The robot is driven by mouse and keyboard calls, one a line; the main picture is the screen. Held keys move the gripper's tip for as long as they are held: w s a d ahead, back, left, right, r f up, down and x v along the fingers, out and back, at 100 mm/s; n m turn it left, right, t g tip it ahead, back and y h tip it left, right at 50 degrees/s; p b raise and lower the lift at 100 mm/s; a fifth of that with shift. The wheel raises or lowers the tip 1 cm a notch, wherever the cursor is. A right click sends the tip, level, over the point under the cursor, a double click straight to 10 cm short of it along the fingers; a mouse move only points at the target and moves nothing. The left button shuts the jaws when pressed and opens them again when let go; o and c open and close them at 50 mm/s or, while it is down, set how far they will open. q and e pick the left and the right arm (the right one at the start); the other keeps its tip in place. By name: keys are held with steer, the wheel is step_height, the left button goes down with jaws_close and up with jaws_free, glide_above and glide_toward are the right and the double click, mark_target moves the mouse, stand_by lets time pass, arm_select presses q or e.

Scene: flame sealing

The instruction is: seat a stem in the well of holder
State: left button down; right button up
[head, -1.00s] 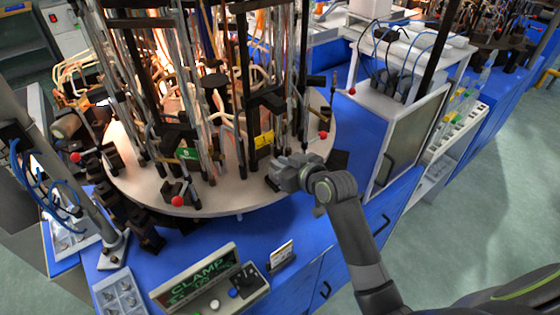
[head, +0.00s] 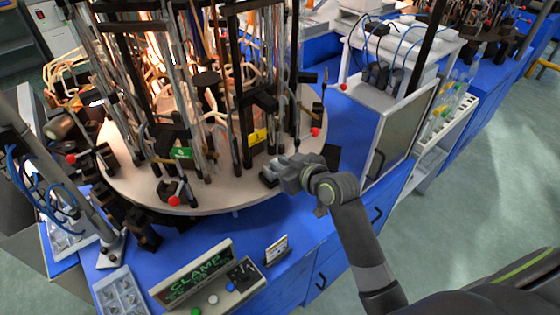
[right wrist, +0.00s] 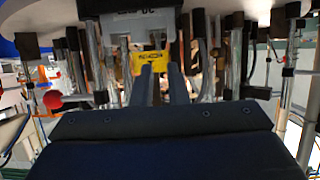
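A black holder with a yellow tag (head: 259,136) stands on the round pale turntable (head: 225,195), among upright glass tubes and dark rods. A second black holder carries a green tag (head: 182,153). I cannot tell which glass tube is the stem, or see into a well. My right gripper (head: 270,177) is low over the turntable's front right edge, in front of the yellow-tagged holder. In the right wrist view its two fingers (right wrist: 160,80) stand apart with a gap between them. They point at the yellow tag (right wrist: 151,57), and nothing held shows. My left gripper is out of view.
A control box with a green CLAMP display (head: 197,273) stands on the blue bench in front. Red-knobbed levers (head: 174,200) ring the turntable's rim. A white cabinet (head: 400,125) stands right of the turntable. Tubes and rods crowd the turntable's middle.

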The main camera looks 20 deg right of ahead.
steer(key=shift+s, duration=0.1)
steer(key=o, duration=0.6)
steer(key=shift+c, duration=0.2)
steer(key=shift+r, duration=0.1)
steer(key=s+r+p, duration=0.1)
steer(key=r+p, duration=0.1)
steer(key=p, duration=0.1)
steer(key=s+d+r+p, duration=0.1)
steer(key=r, duration=0.1)
steer(key=shift+s+p, duration=0.3)
steer(key=shift+p, duration=0.1)
stand_by(0.6)
